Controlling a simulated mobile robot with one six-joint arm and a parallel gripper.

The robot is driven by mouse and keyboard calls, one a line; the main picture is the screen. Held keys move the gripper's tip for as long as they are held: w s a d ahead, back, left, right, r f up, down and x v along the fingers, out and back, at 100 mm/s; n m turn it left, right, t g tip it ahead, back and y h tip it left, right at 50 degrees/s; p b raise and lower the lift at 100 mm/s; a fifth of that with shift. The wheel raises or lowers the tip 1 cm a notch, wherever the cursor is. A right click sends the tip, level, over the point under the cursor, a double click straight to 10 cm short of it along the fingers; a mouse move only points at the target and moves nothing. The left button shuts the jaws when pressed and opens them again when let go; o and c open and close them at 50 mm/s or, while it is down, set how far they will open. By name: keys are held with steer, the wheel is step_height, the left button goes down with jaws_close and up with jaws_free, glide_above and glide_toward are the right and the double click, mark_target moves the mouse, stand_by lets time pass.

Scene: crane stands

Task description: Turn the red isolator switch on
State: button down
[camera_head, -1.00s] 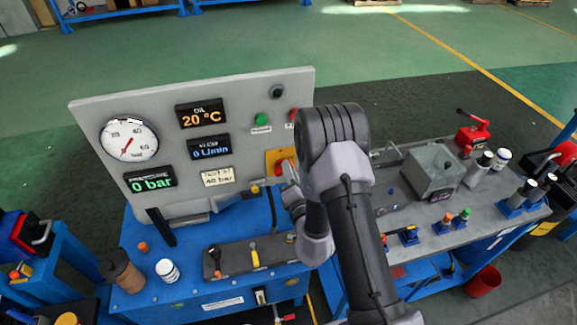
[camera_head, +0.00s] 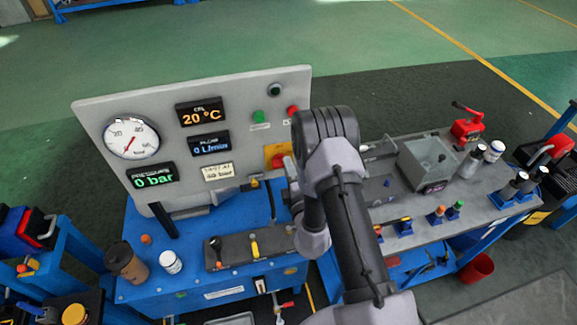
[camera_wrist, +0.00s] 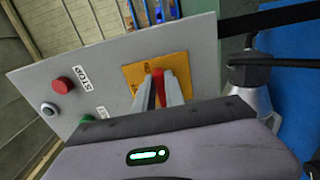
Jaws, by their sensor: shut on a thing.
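The red isolator switch (camera_wrist: 158,84) sits on a yellow plate (camera_wrist: 178,62) on the grey panel, seen in the wrist view. My gripper (camera_wrist: 160,88) has its two fingers on either side of the red handle and is shut on it. In the head view the yellow plate (camera_head: 270,152) and a bit of the red switch (camera_head: 276,162) show at the panel's lower right. My arm hides the rest of the switch and most of the gripper there. The handle's exact angle is hard to tell.
The grey panel (camera_head: 245,100) carries a gauge reading near its low end and displays showing 20 °C, 0 L/min and 0 bar. A red stop button (camera_wrist: 62,85) and a green button (camera_wrist: 87,119) are near the switch. Levers (camera_head: 253,245) stand on the blue bench below.

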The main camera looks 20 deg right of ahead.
steer(key=shift+r, duration=0.1)
stand_by(0.3)
steer(key=c, duration=1.4)
jaws_free()
steer(key=shift+w, duration=0.1)
